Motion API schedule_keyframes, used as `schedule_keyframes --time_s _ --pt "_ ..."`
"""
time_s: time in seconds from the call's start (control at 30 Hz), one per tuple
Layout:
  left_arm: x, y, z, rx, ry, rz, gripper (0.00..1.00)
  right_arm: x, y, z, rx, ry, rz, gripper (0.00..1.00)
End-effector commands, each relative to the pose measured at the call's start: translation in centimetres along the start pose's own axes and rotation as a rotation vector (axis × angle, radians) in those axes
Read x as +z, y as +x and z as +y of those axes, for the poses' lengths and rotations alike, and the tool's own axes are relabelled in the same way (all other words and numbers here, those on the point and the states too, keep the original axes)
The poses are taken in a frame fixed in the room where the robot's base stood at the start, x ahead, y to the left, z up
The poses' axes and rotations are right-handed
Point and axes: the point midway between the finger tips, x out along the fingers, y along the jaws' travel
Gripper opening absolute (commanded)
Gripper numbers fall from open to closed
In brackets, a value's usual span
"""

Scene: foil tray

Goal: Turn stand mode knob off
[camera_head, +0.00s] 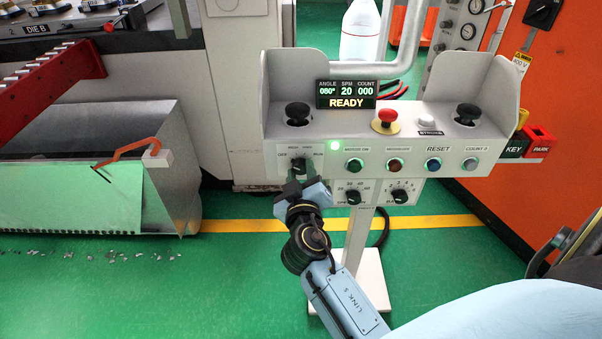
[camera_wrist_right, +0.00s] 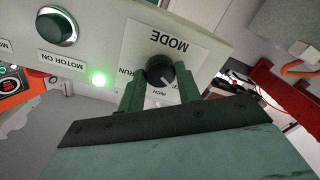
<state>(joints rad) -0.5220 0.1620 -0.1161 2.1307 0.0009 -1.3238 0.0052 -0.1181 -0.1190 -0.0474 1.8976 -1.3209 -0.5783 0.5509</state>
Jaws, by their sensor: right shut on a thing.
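The black mode knob (camera_head: 298,166) is on a white label plate at the left of the stand's control panel. I cannot tell surely which position the knob points to. The fingers hide part of the label. My left gripper is not in view.
The display (camera_head: 347,94) reads READY. A green lamp (camera_head: 334,146) is lit beside the knob. The motor-on button (camera_head: 354,165) is to its right and a selector (camera_head: 352,195) lies below right. A red emergency button (camera_head: 387,116) stands above. A metal chute (camera_head: 165,150) is at left.

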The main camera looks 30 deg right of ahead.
Motion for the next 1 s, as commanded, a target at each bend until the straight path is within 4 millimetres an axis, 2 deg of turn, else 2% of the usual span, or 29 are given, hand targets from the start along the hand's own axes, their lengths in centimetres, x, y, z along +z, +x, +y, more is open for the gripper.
schedule_keyframes --time_s 0.07,0.1,0.27,0.53,0.67,0.77,0.9,1.0 --pt "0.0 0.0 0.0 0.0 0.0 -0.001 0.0 0.0 0.0 0.0 0.0 -0.003 0.0 0.11" --pt "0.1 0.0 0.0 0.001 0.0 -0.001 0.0 0.0 0.0 0.0 0.0 -0.003 0.0 0.35" --pt "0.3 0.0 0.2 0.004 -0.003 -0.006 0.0 0.0 0.0 0.0 0.0 -0.002 0.0 0.56" --pt "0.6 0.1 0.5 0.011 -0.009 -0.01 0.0 0.0 -0.1 0.0 0.0 -0.001 0.0 0.56" --pt "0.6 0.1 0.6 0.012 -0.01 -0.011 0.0 0.1 -0.9 -0.1 -0.002 0.0 -0.001 0.56" --pt "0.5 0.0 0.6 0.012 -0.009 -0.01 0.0 0.2 -2.5 -0.1 -0.003 0.001 -0.003 0.56" --pt "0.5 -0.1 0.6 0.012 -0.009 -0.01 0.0 0.2 -5.6 -0.1 -0.003 0.001 -0.004 0.56" --pt "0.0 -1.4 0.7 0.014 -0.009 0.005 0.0 0.2 -7.8 -0.1 -0.003 0.0 -0.003 0.56"
